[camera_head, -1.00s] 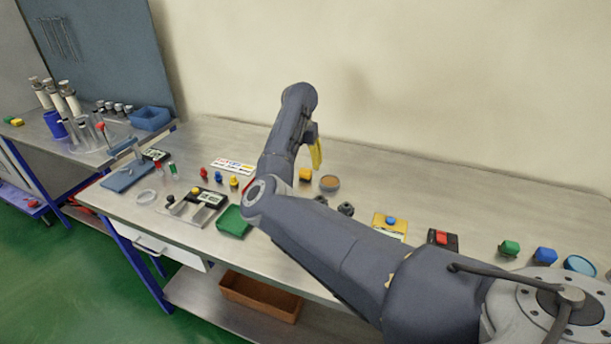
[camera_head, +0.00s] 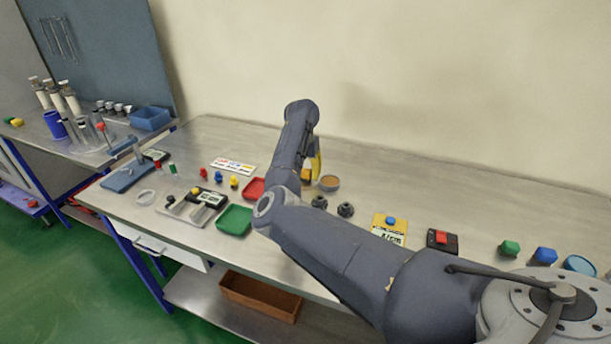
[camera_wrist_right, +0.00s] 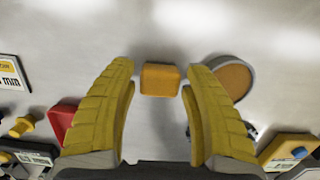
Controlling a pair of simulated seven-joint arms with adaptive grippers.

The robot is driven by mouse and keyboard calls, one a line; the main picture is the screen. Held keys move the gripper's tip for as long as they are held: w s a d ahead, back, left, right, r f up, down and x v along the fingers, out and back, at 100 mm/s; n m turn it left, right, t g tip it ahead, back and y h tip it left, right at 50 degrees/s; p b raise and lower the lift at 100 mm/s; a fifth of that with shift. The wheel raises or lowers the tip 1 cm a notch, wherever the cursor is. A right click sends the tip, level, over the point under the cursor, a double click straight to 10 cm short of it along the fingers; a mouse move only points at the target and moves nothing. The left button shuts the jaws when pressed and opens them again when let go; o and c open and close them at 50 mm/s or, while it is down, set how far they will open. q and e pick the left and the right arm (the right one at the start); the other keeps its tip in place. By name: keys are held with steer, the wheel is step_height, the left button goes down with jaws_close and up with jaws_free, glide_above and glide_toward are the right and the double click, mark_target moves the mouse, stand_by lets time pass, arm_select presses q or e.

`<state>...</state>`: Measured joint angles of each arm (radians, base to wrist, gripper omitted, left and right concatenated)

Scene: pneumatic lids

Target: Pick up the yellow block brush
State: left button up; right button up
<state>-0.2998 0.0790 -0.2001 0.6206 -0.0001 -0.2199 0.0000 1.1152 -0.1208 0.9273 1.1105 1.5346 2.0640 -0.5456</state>
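The yellow block brush (camera_wrist_right: 160,79) sits on the metal bench, seen from above in the right wrist view as an orange-yellow block. In the head view the block (camera_head: 306,174) shows only partly behind my right gripper (camera_head: 316,166). In the wrist view my right gripper (camera_wrist_right: 159,95) is open, its yellow fingers apart, with the block centred just beyond the gap between the tips. Nothing is between the fingers. My left gripper is not in view.
A round dish with a brown top (camera_wrist_right: 231,79) stands close right of the block. A red tray (camera_head: 252,188) and a green tray (camera_head: 234,220) lie to the left. Dark knobs (camera_head: 345,210) and a yellow box with a blue button (camera_head: 390,225) are nearer and right.

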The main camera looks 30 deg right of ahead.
mark_target(306, 170)
steer(key=c, duration=0.8)
steer(key=shift+c, duration=0.2)
step_height(306, 170, up, 20)
stand_by(0.3)
steer(key=o, duration=0.6)
steer(key=c, duration=0.6)
